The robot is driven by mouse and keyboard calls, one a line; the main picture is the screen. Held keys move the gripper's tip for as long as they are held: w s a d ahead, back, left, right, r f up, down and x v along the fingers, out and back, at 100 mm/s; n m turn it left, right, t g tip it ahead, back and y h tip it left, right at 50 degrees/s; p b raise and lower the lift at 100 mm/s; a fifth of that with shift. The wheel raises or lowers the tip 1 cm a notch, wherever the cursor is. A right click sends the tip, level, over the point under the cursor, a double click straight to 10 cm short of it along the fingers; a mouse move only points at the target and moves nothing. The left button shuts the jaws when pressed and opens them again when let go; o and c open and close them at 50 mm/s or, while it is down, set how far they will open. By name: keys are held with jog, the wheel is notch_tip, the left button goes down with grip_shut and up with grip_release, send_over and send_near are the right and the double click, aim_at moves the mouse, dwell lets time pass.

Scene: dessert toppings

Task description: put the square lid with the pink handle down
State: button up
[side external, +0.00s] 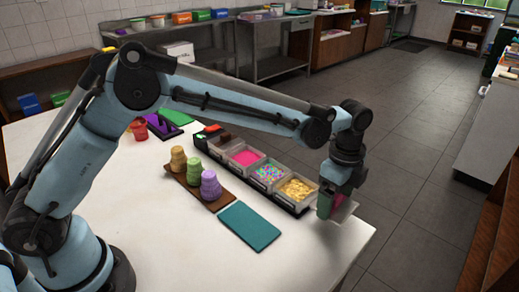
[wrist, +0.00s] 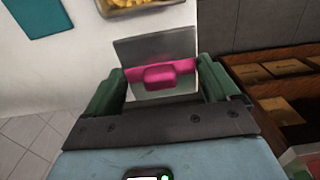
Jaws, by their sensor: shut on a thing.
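The square lid (wrist: 155,48) is a grey plate with a pink handle (wrist: 159,76), seen in the wrist view between my green fingers. My gripper (wrist: 160,82) is shut on the pink handle. In the side view, my gripper (side external: 328,204) holds the lid (side external: 345,210) near the right edge of the white table, just right of the tub of yellow topping (side external: 297,189). The lid looks tilted there, and my fingers hide part of it. I cannot tell how far it is above the table.
A dark tray holds tubs of pink topping (side external: 245,157), coloured sprinkles (side external: 269,173) and the yellow topping. A teal mat (side external: 249,226) lies in front. Left of it, a wooden board (side external: 213,200) bears three stacked-cup columns. The table's front right is clear.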

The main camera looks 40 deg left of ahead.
aim_at(333, 209)
jog(key=shift+f, duration=2)
jog(key=o, duration=0.8)
jog(key=shift+f, duration=0.15)
